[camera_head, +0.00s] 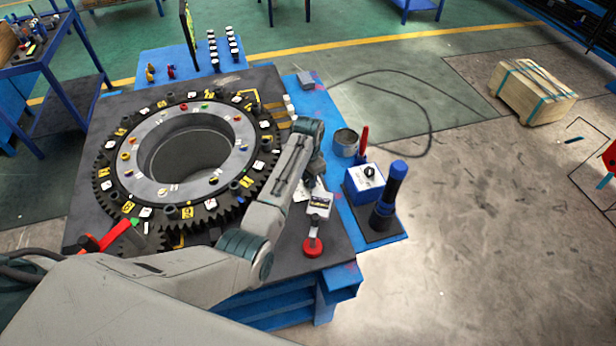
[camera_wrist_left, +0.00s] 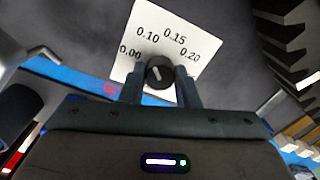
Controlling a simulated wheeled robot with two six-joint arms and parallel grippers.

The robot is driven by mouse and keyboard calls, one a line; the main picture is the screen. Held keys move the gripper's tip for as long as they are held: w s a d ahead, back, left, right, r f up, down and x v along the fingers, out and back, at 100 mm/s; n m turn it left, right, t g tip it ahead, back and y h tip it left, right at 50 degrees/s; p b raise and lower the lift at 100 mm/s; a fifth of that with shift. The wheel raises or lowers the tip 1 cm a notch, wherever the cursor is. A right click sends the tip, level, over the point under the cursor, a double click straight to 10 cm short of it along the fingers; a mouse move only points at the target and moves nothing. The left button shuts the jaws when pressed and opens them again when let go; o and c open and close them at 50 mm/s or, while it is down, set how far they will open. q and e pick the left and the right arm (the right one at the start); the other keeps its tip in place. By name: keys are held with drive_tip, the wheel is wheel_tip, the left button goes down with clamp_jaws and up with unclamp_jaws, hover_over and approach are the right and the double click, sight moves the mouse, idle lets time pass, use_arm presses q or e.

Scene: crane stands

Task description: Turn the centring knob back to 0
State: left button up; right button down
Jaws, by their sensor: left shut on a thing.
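The centring knob (camera_wrist_left: 160,73) is round and black with a white pointer line, and it shows in the left wrist view. It stands in front of a white scale card (camera_wrist_left: 125,70) marked 0.00, 0.10, 0.15 and 0.20. The pointer line slants up and left, roughly towards the 0.10 side; the exact reading is too small to tell. My left gripper (camera_wrist_left: 161,67) is shut on the knob, one finger on each side. In the head view my left arm reaches over the dark plate and hides the knob. My right gripper is not in view.
A large toothed ring (camera_head: 108,181) lies left of my arm.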

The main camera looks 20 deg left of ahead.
use_arm(q)
drive_tip(key=n, duration=0.4)
drive_tip(key=shift+n, duration=0.4)
drive_tip(key=n, duration=0.3)
drive_tip(key=shift+n, duration=0.6)
drive_tip(key=o, duration=1)
drive_tip(key=shift+c, duration=0.2)
wheel_tip(320, 180, up, 11)
drive_tip(key=b, duration=0.3)
drive_tip(key=shift+b, duration=0.3)
